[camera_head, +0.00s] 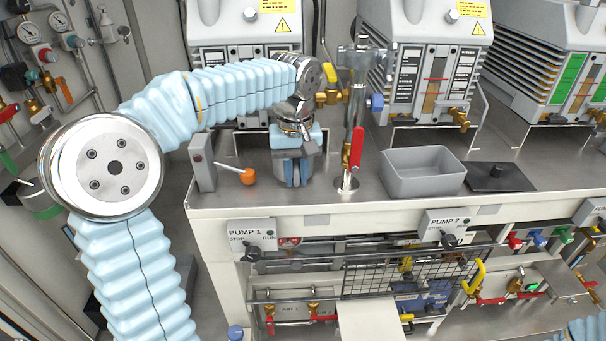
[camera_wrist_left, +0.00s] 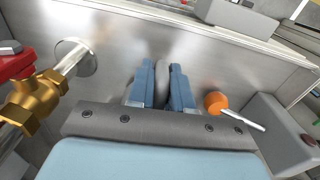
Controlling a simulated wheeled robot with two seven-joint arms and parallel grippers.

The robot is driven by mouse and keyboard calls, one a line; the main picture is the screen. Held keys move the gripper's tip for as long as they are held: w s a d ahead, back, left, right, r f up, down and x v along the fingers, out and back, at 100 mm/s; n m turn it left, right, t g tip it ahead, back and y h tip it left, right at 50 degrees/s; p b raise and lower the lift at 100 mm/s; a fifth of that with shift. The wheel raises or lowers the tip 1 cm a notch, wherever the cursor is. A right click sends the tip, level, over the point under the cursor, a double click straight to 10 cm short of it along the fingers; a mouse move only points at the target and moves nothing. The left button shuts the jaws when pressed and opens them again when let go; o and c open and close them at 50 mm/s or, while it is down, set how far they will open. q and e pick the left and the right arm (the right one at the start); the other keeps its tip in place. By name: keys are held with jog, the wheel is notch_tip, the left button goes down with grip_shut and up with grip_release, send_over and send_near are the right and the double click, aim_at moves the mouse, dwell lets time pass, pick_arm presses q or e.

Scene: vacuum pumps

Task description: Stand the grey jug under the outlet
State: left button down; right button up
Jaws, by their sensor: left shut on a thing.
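My left gripper (camera_head: 292,182) points down at the bench top in front of the left pump. In the left wrist view its blue fingers (camera_wrist_left: 162,85) are shut on the grey jug (camera_wrist_left: 162,75), of which only a narrow rounded grey part shows between them. The fingers and wrist hide the rest, so I cannot tell whether it touches the bench. A brass outlet tap (camera_head: 459,116) sticks out of the middle pump's front. Brass fittings (camera_head: 330,97) also show at the left pump, partly behind my wrist. My right gripper is out of view.
A pipe with a red-handled brass valve (camera_head: 354,152) stands just right of my gripper. An orange knob on a white lever (camera_head: 248,177) is close on the left. A grey open bin (camera_head: 424,180) and a dark plate (camera_head: 498,178) sit farther right.

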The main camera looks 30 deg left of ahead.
pick_arm(q)
jog(key=shift+a+f, duration=0.1)
jog(key=shift+f, duration=0.1)
jog(key=shift+f, duration=0.2)
dwell(0.4)
jog(key=c, duration=1)
grip_release()
jog(key=shift+o, duration=0.2)
notch_tip(320, 180, up, 3)
jog(key=shift+w+r, duration=0.1)
jog(key=s+d+r, duration=0.7)
jog(key=s+r, duration=0.2)
jog(key=s, duration=0.3)
jog(key=shift+d+r, duration=0.15)
jog(key=shift+r, duration=0.25)
jog(key=shift+s, duration=0.1)
